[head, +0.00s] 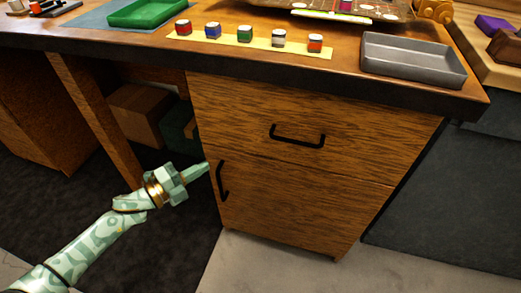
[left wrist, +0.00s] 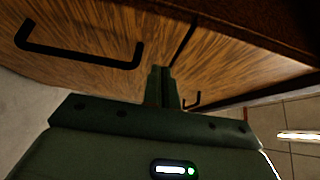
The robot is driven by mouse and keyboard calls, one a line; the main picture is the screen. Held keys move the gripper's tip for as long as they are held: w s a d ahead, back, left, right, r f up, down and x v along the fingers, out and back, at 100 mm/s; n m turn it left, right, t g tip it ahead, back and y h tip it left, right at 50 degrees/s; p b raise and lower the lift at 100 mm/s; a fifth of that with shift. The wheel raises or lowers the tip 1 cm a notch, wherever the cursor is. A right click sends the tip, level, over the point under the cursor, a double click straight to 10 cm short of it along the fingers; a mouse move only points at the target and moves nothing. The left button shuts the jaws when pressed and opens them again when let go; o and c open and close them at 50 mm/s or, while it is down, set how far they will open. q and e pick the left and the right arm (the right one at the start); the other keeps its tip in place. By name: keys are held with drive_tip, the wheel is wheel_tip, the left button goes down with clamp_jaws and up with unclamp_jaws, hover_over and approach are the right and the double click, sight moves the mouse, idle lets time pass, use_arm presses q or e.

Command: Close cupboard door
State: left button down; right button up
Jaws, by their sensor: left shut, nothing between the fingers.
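The cupboard door (head: 290,205) is a brown wood panel low in the desk's cabinet, with a black upright handle (head: 222,180) at its left edge. In the head view it looks about level with the drawer front above; I cannot tell whether it is fully flush. My left gripper (head: 204,167) is shut and empty, its tip just left of the door's upper left corner, near the handle. In the left wrist view, the closed fingers (left wrist: 166,85) point at the wood front, with the door handle (left wrist: 80,52) to their left. Contact is unclear. My right gripper is not in view.
A drawer (head: 320,110) with a black handle (head: 297,137) sits above the door. The desk top holds a grey tray (head: 412,60), a green tray (head: 147,12) and several small paint jars on a yellow strip (head: 262,44). Boxes (head: 140,112) stand under the desk. Floor before the door is clear.

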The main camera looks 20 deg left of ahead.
use_arm(q)
drive_tip(key=s+a, duration=0.2)
drive_tip(key=a, duration=0.7)
drive_tip(key=shift+s+a+p, duration=0.25)
drive_tip(key=shift+s+p, duration=0.05)
drive_tip(key=shift+p, duration=0.05)
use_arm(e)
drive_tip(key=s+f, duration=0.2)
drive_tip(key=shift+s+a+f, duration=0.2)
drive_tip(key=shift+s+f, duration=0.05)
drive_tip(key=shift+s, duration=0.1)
use_arm(q)
drive_tip(key=shift+f, duration=0.1)
